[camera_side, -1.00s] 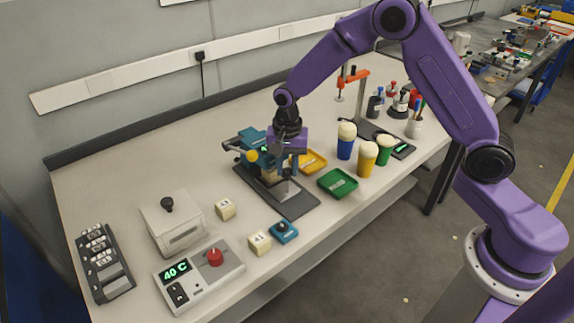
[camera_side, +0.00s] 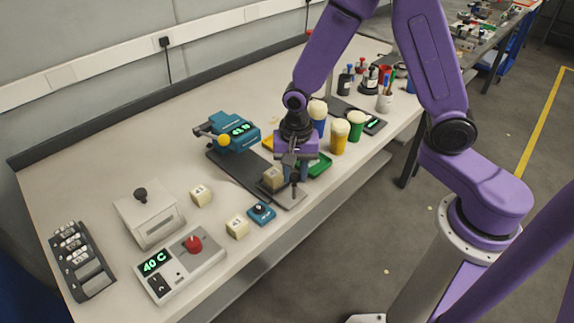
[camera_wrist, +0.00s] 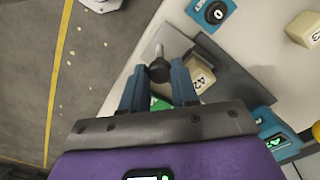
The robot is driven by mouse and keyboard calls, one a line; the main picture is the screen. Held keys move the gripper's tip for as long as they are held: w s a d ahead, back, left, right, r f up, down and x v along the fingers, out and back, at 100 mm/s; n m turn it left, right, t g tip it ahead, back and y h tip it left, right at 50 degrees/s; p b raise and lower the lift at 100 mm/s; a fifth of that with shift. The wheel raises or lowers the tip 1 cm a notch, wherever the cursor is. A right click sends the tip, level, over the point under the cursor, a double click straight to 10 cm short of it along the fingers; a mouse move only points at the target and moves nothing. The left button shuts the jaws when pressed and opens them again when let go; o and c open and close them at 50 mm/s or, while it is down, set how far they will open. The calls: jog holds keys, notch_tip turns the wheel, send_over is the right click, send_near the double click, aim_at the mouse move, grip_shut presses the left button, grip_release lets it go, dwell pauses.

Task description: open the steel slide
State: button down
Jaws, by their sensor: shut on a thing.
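The steel slide (camera_side: 287,197) lies at the front end of the dark base plate (camera_side: 236,172), out in front of the teal device (camera_side: 237,130). A cream numbered block (camera_side: 272,179) sits on it beside my gripper (camera_side: 291,172). In the wrist view, my gripper's fingers (camera_wrist: 158,76) are shut on a dark round knob (camera_wrist: 159,69) with a pale rod at the slide (camera_wrist: 174,41). The numbered block (camera_wrist: 200,76) shows just right of the fingers. The fingers partly hide the slide in both views.
A teal dial box (camera_side: 262,213) and a cream block (camera_side: 237,228) stand left of the slide. A green tray (camera_side: 320,166) and the yellow cup (camera_side: 340,137) stand close right. The table's front edge is near the slide.

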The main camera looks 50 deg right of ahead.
jog(key=shift+s, duration=0.25)
jog(key=c, duration=1.1)
grip_release()
jog(key=shift+w+r, duration=0.1)
jog(key=shift+r, duration=0.55)
notch_tip(320, 180, up, 16)
jog(key=shift+r, duration=0.1)
